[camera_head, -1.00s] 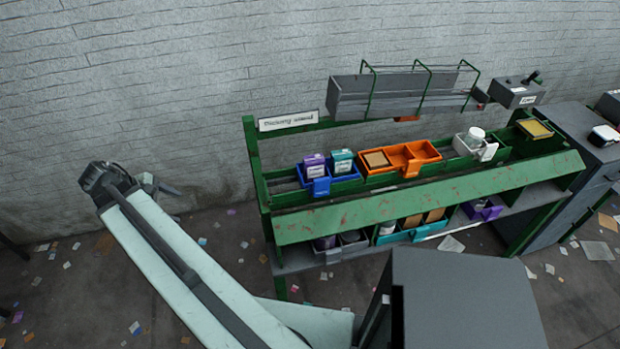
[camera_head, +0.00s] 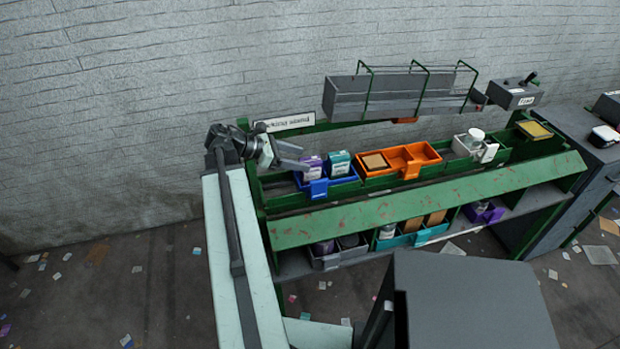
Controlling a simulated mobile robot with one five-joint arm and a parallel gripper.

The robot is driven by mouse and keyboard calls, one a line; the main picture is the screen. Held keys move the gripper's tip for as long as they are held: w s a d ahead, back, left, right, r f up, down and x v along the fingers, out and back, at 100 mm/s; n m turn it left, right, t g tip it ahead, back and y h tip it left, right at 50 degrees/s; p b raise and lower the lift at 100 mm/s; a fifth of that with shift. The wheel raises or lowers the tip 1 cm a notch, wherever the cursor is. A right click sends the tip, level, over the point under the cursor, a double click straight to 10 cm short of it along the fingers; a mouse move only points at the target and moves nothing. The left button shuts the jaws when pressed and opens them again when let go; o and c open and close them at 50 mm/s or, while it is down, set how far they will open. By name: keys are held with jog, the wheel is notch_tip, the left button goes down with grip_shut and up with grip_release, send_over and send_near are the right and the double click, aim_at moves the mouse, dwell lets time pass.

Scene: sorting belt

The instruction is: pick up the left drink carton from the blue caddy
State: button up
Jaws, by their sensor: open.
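The blue caddy (camera_head: 343,181) sits at the left end of the green bench's upper level. It holds two drink cartons side by side. The left drink carton (camera_head: 313,172) is purple and white and stands upright. The right carton (camera_head: 339,163) is teal and white. My gripper (camera_head: 300,157) is just left of the purple carton, at about the height of its top, with its fingers pointing right toward it. The gripper is open and looks empty. I cannot tell whether a fingertip touches the carton.
An orange caddy (camera_head: 428,153) stands right of the blue one, then a light grey caddy (camera_head: 461,147) with a white jar. A grey wire-railed trough (camera_head: 345,100) hangs above and behind. A label sign (camera_head: 284,122) is behind my gripper. The lower shelf holds more caddies.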

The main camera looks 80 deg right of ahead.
aim_at(309, 161)
jog(key=b+x, duration=0.2)
jog(key=x, duration=0.2)
jog(key=shift+s+f, duration=0.2)
jog(key=shift+f, duration=0.1)
jog(key=shift+s, duration=0.15)
jog(key=shift+r, duration=0.1)
jog(key=shift+c, duration=0.3)
grip_shut()
notch_tip(309, 161, up, 10)
jog(key=p, duration=1)
jog(key=shift+r, duration=0.15)
